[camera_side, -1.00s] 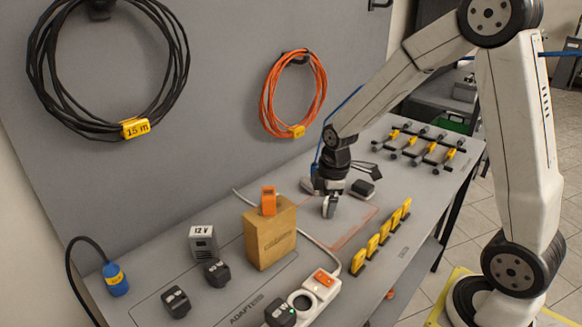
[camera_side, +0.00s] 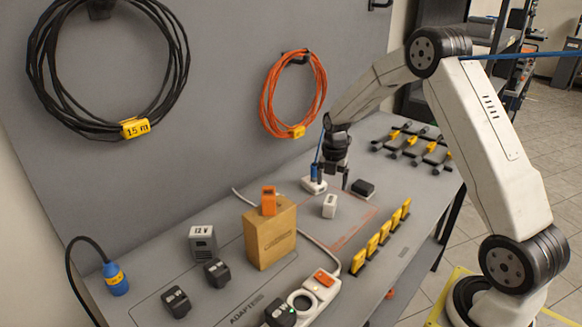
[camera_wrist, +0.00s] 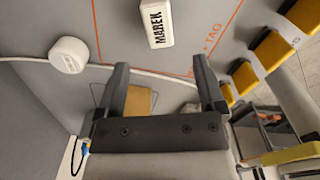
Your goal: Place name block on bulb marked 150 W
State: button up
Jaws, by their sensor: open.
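The name block is a small white block (camera_side: 330,206) lettered MAREK, lying on the bench within the orange outline. It also shows at the top of the wrist view (camera_wrist: 159,22). My gripper (camera_side: 333,184) is above and behind it in the side view. In the wrist view my gripper (camera_wrist: 160,66) has its two dark fingers spread apart with nothing between them. The block lies beyond the fingertips, apart from them. I cannot make out a bulb or a 150 W mark in either view.
A white rounded piece (camera_side: 313,187) and a dark block (camera_side: 363,188) flank my gripper. Yellow upright pieces (camera_side: 383,234) stand in a row at right.

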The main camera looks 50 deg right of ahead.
aim_at(331, 200)
jog(key=shift+d+f+n, duration=0.15)
jog(key=shift+d+n, duration=0.15)
jog(key=shift+f, duration=0.1)
jog(key=shift+f, duration=1.2)
jog(key=shift+f, duration=0.1)
jog(key=shift+w+f, duration=0.2)
jog(key=shift+f, duration=2.25)
grip_shut()
